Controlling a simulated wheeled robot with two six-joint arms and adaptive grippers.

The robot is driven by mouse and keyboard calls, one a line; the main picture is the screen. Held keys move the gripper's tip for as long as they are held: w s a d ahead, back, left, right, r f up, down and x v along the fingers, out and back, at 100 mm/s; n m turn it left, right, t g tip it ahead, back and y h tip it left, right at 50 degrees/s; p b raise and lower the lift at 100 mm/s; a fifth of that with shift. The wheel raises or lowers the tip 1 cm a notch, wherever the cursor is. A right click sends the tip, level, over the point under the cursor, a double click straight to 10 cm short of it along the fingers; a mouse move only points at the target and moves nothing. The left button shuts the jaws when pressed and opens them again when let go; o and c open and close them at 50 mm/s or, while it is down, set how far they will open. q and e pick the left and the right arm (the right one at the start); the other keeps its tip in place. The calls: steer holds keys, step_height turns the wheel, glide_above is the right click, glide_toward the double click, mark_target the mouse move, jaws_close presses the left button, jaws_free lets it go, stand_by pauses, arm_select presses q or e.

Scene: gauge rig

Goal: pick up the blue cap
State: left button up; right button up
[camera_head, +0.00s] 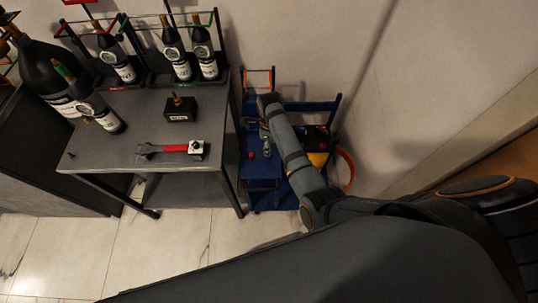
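I cannot make out a blue cap in this view. A blue cart (262,184) stands against the wall, right of the grey table. A small red piece (251,155) and a small silver-green piece (267,148) show on the cart, too small to identify. One of my arms comes in from the right and reaches over the cart, covering part of its top. My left gripper is not in view.
An orange hoop (347,168) hangs at the cart's right. The tiled floor (165,240) in front is clear.

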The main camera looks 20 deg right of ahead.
steer(key=f, duration=0.5)
steer(key=shift+s+a+f, duration=0.1)
steer(key=shift+s+a, duration=0.05)
steer(key=shift+a, duration=0.05)
steer(key=c, duration=0.9)
